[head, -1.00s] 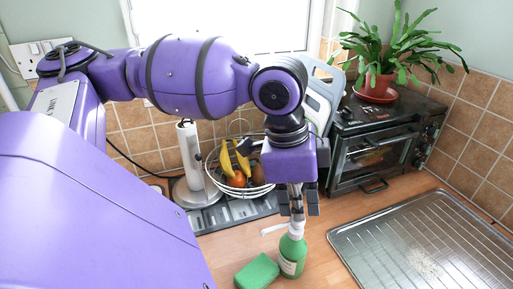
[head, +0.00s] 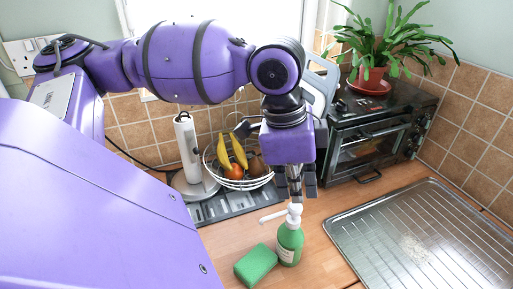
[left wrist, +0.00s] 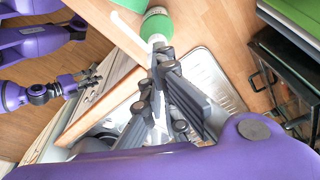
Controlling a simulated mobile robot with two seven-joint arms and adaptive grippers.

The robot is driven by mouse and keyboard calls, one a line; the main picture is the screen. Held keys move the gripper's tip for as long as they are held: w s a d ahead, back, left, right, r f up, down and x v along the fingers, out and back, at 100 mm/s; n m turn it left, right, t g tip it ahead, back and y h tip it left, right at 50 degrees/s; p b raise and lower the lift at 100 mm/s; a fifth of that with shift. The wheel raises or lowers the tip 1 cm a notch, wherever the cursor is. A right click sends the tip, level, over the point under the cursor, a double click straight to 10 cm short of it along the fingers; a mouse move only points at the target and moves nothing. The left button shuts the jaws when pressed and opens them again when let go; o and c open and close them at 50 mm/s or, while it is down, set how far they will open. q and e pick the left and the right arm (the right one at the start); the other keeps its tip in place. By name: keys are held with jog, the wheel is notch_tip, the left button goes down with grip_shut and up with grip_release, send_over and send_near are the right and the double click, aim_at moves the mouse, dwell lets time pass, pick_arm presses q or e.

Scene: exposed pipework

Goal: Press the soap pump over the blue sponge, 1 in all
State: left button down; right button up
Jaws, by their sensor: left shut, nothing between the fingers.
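A green soap bottle (head: 290,245) with a white pump head (head: 294,210) stands upright on the wooden counter. Its nozzle points left, above and slightly behind a sponge (head: 256,266) that looks green, not blue. My left gripper (head: 296,197) is shut and empty, pointing down directly over the pump head. The fingertips are touching it or just above it; I cannot tell which. In the left wrist view the bottle (left wrist: 157,24) shows beyond the shut fingertips (left wrist: 164,54). My right gripper (left wrist: 92,76) shows small there, its jaws too unclear to read.
A metal draining tray (head: 400,240) lies to the right of the bottle. A wire fruit basket (head: 240,182) and a paper-towel holder (head: 190,150) stand behind left. A small oven (head: 375,145) with a potted plant (head: 372,75) stands behind right.

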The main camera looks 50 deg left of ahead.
pick_arm(q)
notch_tip(320, 180, up, 3)
jog(key=shift+f+p, duration=0.2)
jog(key=shift+p, duration=0.5)
jog(key=shift+r+p, duration=0.5)
jog(key=shift+r, duration=0.4)
jog(key=shift+r+p, duration=0.5)
jog(key=shift+r, duration=0.45)
pick_arm(e)
jog(key=shift+t, duration=0.4)
jog(key=w+r, duration=0.1)
jog(key=r, duration=0.1)
jog(key=w+r, duration=0.1)
jog(key=shift+w+d+r, duration=0.1)
jog(key=shift+d+r, duration=0.05)
jog(key=shift+r, duration=0.25)
pick_arm(q)
jog(key=shift+f, duration=0.1)
